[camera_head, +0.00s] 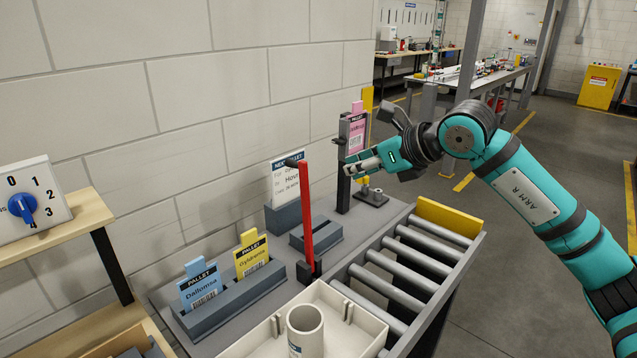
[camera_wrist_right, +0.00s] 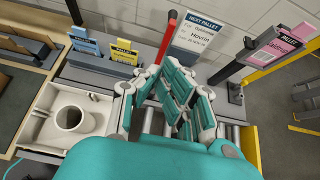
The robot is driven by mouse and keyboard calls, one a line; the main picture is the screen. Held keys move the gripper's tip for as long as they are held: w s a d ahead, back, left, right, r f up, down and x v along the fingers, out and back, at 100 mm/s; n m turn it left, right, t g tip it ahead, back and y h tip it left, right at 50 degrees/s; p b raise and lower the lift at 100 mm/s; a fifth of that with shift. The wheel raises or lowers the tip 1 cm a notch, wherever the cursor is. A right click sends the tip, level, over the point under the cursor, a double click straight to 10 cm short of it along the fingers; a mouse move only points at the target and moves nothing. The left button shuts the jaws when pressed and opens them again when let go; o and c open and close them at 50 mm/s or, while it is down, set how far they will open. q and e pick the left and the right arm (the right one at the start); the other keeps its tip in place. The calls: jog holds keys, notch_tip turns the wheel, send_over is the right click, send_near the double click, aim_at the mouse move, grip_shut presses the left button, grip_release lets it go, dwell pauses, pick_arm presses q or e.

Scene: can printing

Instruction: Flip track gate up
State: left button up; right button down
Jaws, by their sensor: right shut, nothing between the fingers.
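The track gate is a red bar (camera_head: 306,215) on a dark hinge block (camera_head: 308,271) beside the roller track (camera_head: 405,265). It stands nearly upright, with a dark handle at its top. My right gripper (camera_head: 348,168) is shut and empty. In the head view it is right of the gate's top, with a gap between them, and overlaps the dark post of the pink card's holder. In the right wrist view the red bar (camera_wrist_right: 168,38) stands beyond my shut fingers (camera_wrist_right: 172,75), which partly hide its lower end. My left gripper is not in view.
A tray (camera_head: 352,322) with a white cylinder (camera_head: 305,330) sits at the front of the track. Blue (camera_head: 200,287) and yellow (camera_head: 251,256) pallet cards stand in a grey rack. A pink card (camera_head: 357,130) is in a post holder. A yellow stop (camera_head: 449,218) closes the track's far end.

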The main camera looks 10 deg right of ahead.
aim_at(305, 167)
jog(key=p+x, duration=0.2)
jog(key=x, duration=0.1)
jog(key=p+x, duration=0.2)
jog(key=x, duration=0.2)
jog(key=w+r+p+x, duration=0.1)
jog(key=p+x, duration=0.1)
jog(key=x, duration=0.2)
jog(key=shift+w, duration=0.15)
jog(key=shift+w+a+f, duration=0.25)
jog(key=shift+w, duration=0.05)
jog(key=w+a, duration=0.1)
jog(key=w+a+b, duration=0.1)
jog(key=w, duration=0.1)
jog(key=shift+b, duration=0.3)
jog(key=shift+s+d, duration=0.1)
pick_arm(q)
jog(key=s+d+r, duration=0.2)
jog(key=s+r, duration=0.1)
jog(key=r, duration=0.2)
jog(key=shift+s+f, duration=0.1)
